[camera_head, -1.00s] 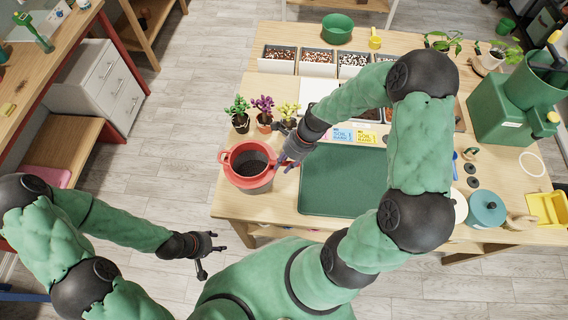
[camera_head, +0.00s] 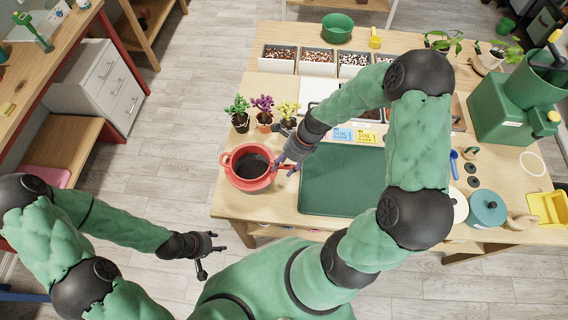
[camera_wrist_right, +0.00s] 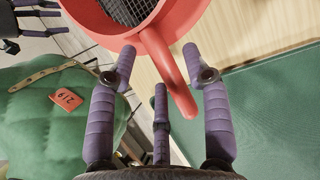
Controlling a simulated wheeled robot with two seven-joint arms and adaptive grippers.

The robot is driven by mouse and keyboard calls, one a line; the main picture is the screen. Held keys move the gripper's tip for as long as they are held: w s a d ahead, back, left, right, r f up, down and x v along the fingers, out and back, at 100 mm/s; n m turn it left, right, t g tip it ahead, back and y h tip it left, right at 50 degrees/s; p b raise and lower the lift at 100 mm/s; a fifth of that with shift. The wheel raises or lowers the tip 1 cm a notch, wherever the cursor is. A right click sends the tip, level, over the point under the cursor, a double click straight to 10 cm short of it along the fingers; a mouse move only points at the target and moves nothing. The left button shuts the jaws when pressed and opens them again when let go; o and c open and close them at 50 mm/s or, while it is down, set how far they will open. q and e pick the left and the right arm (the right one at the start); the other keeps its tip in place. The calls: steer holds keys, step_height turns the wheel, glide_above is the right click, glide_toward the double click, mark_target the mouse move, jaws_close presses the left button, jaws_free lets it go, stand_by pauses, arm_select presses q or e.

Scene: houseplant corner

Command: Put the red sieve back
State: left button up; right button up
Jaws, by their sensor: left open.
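The red sieve (camera_head: 228,162) is at the left end of the table, beside the green mat. It seems to sit over a greyish pot, mostly hidden under it, and dark content shows inside its rim. In the right wrist view, the sieve's dark mesh and red handle (camera_wrist_right: 174,75) are visible. My right gripper (camera_head: 287,166) is at the handle side. Its fingers (camera_wrist_right: 159,50) are spread apart with the handle between them, and gaps show beside it. My left gripper (camera_head: 213,251) is open and empty, over the floor in front of the table.
A green mat (camera_head: 340,185) lies right of the sieve. Several small potted plants (camera_head: 264,112) stand just behind it. Soil bins (camera_head: 318,62) line the back. A green machine (camera_head: 500,105) and a teal pot (camera_head: 487,210) are at the right.

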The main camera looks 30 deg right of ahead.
steer(key=shift+r, duration=0.25)
steer(key=w+p+v, duration=0.1)
steer(key=p+v, duration=0.1)
steer(key=v, duration=1)
steer(key=shift+s+r, duration=0.4)
steer(key=shift+s, duration=0.05)
